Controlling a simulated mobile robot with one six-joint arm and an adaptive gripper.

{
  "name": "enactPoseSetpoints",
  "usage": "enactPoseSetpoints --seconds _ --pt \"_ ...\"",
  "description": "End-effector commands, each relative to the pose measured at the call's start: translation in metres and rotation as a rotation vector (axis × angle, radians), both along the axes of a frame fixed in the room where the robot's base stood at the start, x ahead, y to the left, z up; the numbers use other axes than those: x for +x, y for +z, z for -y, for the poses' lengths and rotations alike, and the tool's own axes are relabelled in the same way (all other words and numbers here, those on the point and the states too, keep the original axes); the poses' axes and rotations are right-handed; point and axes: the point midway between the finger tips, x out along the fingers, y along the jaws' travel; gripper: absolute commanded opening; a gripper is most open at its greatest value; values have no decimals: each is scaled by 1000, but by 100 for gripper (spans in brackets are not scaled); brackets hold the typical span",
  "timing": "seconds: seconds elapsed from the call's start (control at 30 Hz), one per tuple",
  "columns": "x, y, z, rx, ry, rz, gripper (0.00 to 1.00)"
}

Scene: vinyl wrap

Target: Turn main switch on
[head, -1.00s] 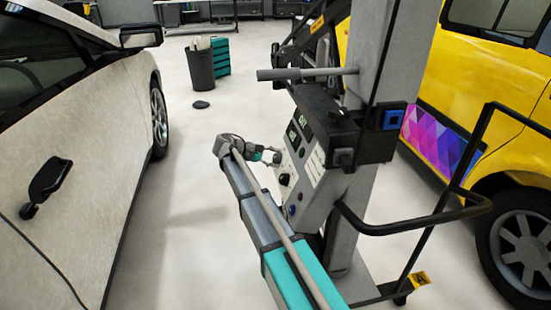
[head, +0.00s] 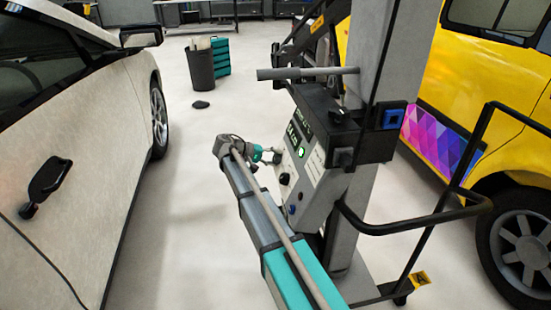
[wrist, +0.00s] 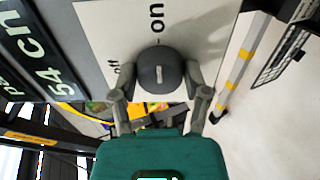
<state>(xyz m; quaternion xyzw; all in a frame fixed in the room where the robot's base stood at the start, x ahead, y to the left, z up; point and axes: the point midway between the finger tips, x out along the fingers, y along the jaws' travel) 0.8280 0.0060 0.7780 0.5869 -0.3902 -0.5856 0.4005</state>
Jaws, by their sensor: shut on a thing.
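The main switch is a round dark grey knob (wrist: 157,60) with a short white mark, on a pale panel in the wrist view. The mark lines up with the "on" label (wrist: 157,18) above it. The "off" label (wrist: 116,68) is to its left. My gripper (wrist: 160,80) has one finger on each side of the knob and is shut on it. In the head view my gripper (head: 270,156) is at the left face of the grey control box (head: 318,190); the grip itself is too small to make out there.
The box display reads "54 cm" (wrist: 40,60), and a green light (head: 301,152) is bright. Another black knob (head: 284,179) sits below my gripper. A black handrail (head: 420,222) is at the right.

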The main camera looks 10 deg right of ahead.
Motion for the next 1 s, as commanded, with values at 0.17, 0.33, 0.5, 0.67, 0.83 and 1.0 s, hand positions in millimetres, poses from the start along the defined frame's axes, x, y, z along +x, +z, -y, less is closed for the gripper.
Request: enactPoseSetpoints --seconds 0.17,0.33,0.5,0.67,0.83,1.0 --pt "0 0 -1 2 -8 24 12" --pt "0 0 -1 2 -10 26 12" --pt "0 0 -1 2 -9 25 12" --pt "0 0 -1 1 -10 24 88" --pt "0 0 0 1 -10 24 96" --pt "0 0 0 0 -10 24 96"
